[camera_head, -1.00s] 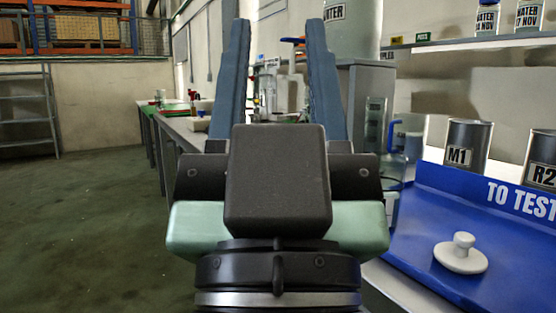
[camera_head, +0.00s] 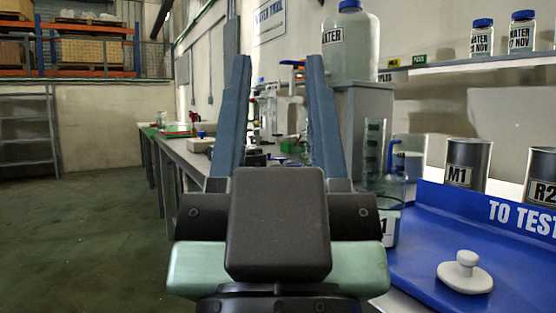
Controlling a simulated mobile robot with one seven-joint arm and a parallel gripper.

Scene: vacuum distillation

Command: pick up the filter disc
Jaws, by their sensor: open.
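The filter disc appears to be the white round disc with a small knob on top (camera_head: 465,272). It lies flat on the blue tray (camera_head: 420,262) at the lower right. My gripper (camera_head: 280,62) is in the middle of the view with two long blue fingers spread apart and nothing between them. It is left of the disc and clear of it, with its fingers pointing away from the camera. Nothing hides the disc.
Cans M1 (camera_head: 467,165) and R2 (camera_head: 541,180) stand behind the tray. A glass beaker (camera_head: 386,220) and a measuring cylinder (camera_head: 373,150) stand close right of my gripper. A long bench (camera_head: 178,150) with labware runs back. The floor at left is clear.

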